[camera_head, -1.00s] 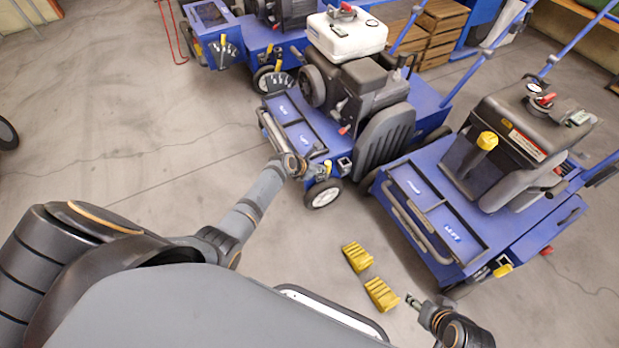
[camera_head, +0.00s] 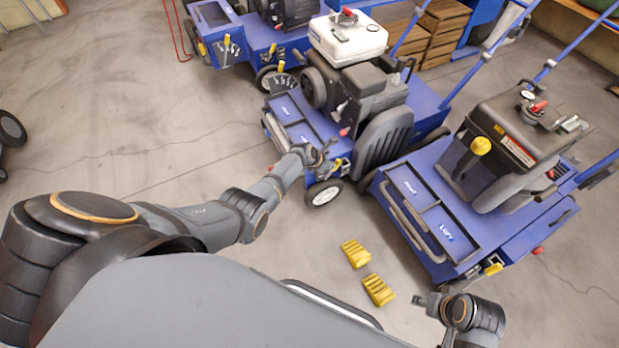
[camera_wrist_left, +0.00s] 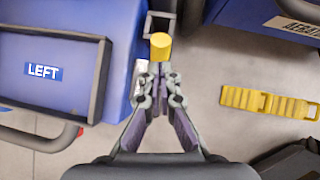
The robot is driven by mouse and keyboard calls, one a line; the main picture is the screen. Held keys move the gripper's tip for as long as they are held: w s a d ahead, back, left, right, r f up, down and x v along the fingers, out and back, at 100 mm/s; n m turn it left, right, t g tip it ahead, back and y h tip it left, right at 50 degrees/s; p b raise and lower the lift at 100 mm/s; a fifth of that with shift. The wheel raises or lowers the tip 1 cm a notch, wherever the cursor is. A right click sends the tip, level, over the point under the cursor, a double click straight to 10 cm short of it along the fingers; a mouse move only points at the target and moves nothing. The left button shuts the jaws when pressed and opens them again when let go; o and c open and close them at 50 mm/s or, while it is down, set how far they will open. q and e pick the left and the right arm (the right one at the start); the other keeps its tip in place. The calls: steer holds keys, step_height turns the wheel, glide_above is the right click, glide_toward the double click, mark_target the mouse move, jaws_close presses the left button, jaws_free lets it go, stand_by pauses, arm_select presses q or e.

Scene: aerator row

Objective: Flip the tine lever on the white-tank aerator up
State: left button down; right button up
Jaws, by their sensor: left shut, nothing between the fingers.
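The white-tank aerator (camera_head: 345,40) stands at upper middle in the head view, blue with a white tank on top. A lever with a yellow end (camera_head: 338,163) sits at its near corner, partly behind my left gripper (camera_head: 329,158). In the left wrist view the yellow lever end (camera_wrist_left: 160,46) is just beyond the tips of my left gripper (camera_wrist_left: 160,78), in line with them. The fingers are shut and empty; whether they touch the lever I cannot tell. My right gripper (camera_head: 422,300) is at lower right in the head view, small and away from the white-tank aerator.
A dark-tank aerator (camera_head: 450,215) stands close on the right, leaving a narrow gap. Two yellow ribbed blocks (camera_head: 355,254) (camera_head: 378,290) lie on the floor in front. Another blue machine (camera_head: 250,40) is behind left, and wooden crates (camera_head: 440,30) stand at the back.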

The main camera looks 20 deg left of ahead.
arm_select(q)
steer(key=shift+w+d, duration=0.4)
steer(key=shift+w, duration=0.15)
steer(key=shift+w+d+r, duration=0.1)
steer(key=shift+d+r, duration=0.05)
